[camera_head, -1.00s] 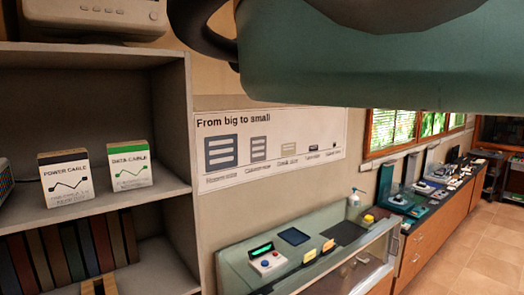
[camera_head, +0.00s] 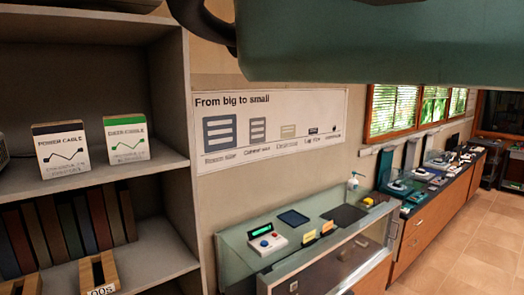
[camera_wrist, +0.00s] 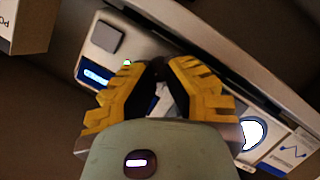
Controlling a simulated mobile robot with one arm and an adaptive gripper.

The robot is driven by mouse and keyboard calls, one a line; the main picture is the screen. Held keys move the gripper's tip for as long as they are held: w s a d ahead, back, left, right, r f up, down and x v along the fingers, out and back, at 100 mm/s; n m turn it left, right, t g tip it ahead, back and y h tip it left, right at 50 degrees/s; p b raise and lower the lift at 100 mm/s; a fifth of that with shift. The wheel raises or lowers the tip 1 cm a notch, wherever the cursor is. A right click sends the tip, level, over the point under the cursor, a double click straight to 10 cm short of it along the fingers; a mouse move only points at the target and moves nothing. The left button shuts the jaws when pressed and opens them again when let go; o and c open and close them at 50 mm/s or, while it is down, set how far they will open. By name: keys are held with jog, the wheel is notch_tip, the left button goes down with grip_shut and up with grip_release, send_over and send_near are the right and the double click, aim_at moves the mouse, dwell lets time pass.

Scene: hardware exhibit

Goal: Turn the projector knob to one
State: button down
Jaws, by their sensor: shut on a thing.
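The projector (camera_wrist: 128,48) is pale, with a grey square button, a blue-lit display, a small green light and a bright round lens. In the wrist view my gripper (camera_wrist: 157,72), with yellow and black fingers, is against its face. The fingers are closed together on something small between the tips, which I take to be the knob. The knob and its markings are hidden by the fingers, so its setting cannot be read.
The shelf unit (camera_head: 172,110) holds a power cable box (camera_head: 60,152) and a data cable box (camera_head: 126,140), with dark books (camera_head: 60,232) below. A glass display case (camera_head: 240,258) stands to the right. The tiled floor at far right is clear.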

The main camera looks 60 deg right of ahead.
jog(key=shift+d+f, duration=0.15)
jog(key=shift+f, duration=0.05)
jog(key=c, duration=0.8)
grip_release()
jog(key=shift+r, duration=0.1)
jog(key=shift+a, duration=0.25)
jog(key=shift+d+v, duration=0.1)
jog(key=shift+v, duration=1.9)
jog(key=shift+d+v, duration=0.15)
jog(key=shift+v, duration=1.8)
jog(key=shift+s+r, duration=0.1)
